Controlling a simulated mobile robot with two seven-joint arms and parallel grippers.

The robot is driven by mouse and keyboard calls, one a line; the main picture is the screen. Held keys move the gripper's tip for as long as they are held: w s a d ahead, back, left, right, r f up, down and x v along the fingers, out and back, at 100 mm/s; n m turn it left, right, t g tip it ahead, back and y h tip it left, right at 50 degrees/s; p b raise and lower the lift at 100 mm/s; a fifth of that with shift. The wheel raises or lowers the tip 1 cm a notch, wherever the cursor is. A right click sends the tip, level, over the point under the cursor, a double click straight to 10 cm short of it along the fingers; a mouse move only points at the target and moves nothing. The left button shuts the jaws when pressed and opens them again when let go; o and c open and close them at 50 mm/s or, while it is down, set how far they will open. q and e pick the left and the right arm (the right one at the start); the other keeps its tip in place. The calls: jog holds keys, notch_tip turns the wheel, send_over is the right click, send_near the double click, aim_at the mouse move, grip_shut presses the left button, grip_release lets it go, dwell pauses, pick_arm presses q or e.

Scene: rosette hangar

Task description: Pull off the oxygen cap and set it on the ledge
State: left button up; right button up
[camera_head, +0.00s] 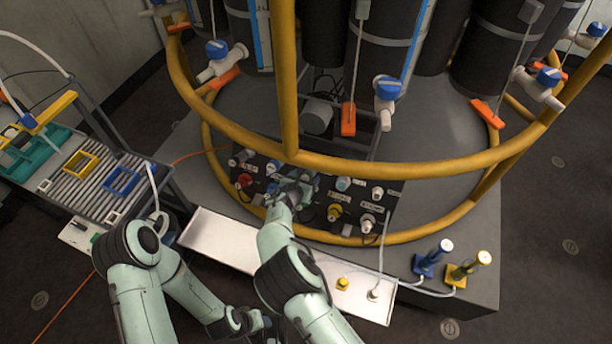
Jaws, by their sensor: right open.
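The black connector panel (318,222) sits low inside the yellow ring frame and carries several capped ports. They include a red cap (244,180), a yellow cap (334,211) and a white cap (377,193). The labels are too small to read, so I cannot tell which is the oxygen cap. My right gripper (303,190) is open at the middle of the panel, close to the ports; it hides what lies right behind it. The pale ledge (220,240) runs below the panel, partly behind my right arm. My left gripper (262,322) is low in the picture, partly hidden by my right arm.
A small yellow piece (342,284) and a white piece (373,295) stand on the ledge's right part. The yellow ring frame (400,168) crosses above the panel. Blue and yellow fittings (465,268) stand at the right. A rack table (85,180) is at the left.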

dwell(0.8)
grip_shut()
jog(key=p+v, duration=0.3)
jog(key=v, duration=0.3)
dwell(1.0)
